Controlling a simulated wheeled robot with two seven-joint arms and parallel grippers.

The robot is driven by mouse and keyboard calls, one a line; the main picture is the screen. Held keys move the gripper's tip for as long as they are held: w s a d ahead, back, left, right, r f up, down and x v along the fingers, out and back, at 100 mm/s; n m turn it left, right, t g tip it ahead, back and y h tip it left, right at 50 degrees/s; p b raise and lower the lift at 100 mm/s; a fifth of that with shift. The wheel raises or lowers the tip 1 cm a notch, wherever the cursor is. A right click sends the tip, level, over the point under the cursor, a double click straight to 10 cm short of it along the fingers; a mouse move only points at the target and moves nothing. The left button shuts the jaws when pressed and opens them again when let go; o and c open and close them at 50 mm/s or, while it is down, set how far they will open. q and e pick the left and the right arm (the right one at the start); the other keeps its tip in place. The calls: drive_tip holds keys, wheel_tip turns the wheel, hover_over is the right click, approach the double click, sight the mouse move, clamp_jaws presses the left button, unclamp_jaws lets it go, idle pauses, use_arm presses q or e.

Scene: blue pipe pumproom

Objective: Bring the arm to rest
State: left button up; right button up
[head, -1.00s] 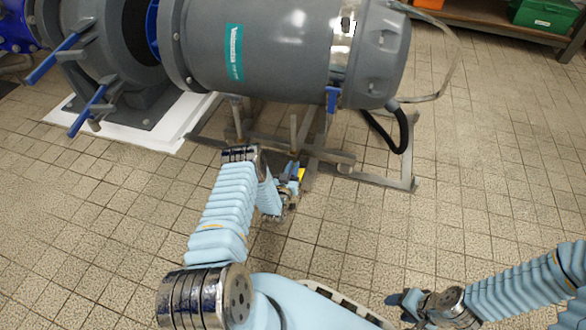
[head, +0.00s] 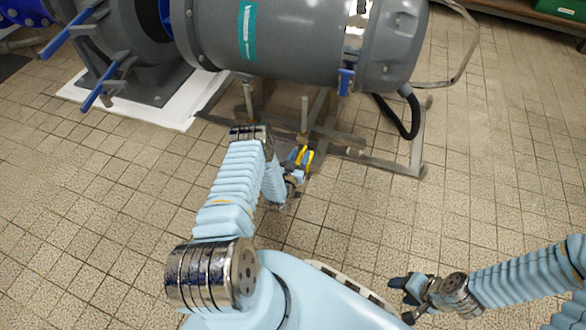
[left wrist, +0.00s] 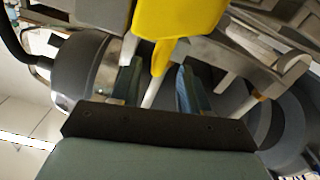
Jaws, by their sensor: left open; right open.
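My left arm reaches forward in the head view, and its gripper (head: 299,157) is low in front of the grey pump's metal stand. In the left wrist view the two fingers (left wrist: 160,85) are apart. A yellow piece (left wrist: 178,18) with a narrowing stem shows between and beyond them; I cannot tell whether it touches a finger. Yellow also shows at the gripper in the head view. My right arm comes in from the lower right. Its gripper (head: 402,293) is open, with nothing seen in it, above the tiled floor.
The large grey pump motor (head: 300,40) fills the top of the head view. Its metal stand (head: 345,150) is close beyond my left gripper. A black hose (head: 408,115) hangs at its right end. Tiled floor (head: 500,180) lies clear at right and left.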

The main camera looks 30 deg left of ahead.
use_arm(q)
drive_tip(key=p+v, duration=0.1)
drive_tip(key=v, duration=0.9)
drive_tip(key=shift+s, duration=0.2)
